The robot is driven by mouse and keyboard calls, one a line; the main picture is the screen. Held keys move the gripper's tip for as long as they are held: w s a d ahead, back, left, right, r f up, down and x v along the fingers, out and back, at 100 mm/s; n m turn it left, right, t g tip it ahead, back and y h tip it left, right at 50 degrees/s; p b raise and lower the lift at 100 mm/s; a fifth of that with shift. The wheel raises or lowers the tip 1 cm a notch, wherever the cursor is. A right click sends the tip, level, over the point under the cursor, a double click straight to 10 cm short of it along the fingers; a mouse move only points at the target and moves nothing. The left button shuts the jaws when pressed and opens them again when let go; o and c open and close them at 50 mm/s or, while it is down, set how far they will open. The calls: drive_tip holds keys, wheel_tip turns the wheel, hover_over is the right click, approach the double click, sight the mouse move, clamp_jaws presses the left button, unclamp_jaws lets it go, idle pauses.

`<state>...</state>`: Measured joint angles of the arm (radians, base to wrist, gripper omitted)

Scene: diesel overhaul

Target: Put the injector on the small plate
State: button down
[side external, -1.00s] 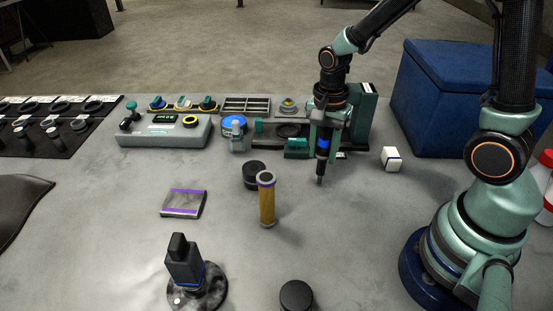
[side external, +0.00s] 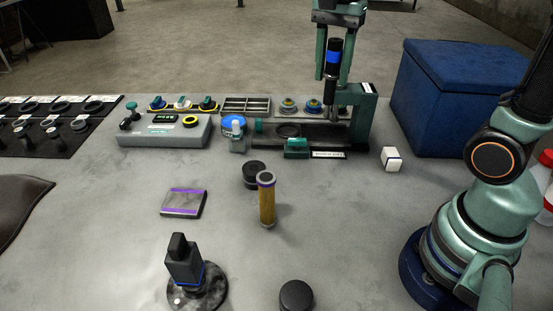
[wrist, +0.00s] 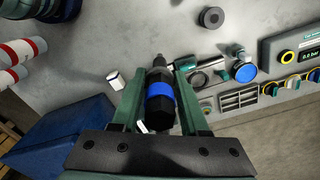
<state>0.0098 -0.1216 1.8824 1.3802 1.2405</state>
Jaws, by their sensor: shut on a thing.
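My gripper (side external: 333,72) is shut on the injector (side external: 333,60), a dark cylinder with a blue band. A small square grey plate (side external: 184,203) with purple stripes lies flat and empty on the bench, left of centre. It is well apart from the gripper, towards the front left.
A tall brass-coloured cylinder (side external: 267,203) and a black puck (side external: 254,173) stand right of the plate. A black block on a round base (side external: 183,262) stands in front.

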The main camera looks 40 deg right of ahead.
drive_tip(key=w+a+r+n, duration=0.1)
drive_tip(key=w+a+n, duration=0.4)
drive_tip(key=a, duration=0.4)
drive_tip(key=w+a+n, duration=0.3)
drive_tip(key=a+n, duration=0.4)
drive_tip(key=a, duration=0.2)
drive_tip(key=w+a+r+n, duration=0.1)
drive_tip(key=w+a+n, duration=0.35)
drive_tip(key=a, duration=0.55)
wheel_tip(320, 180, down, 20)
drive_tip(key=shift+n, duration=0.45)
drive_tip(key=shift+d+f, duration=0.1)
drive_tip(key=shift+f, duration=0.1)
drive_tip(key=shift+c, duration=2.1)
unclamp_jaws()
drive_tip(key=shift+s+f, duration=0.1)
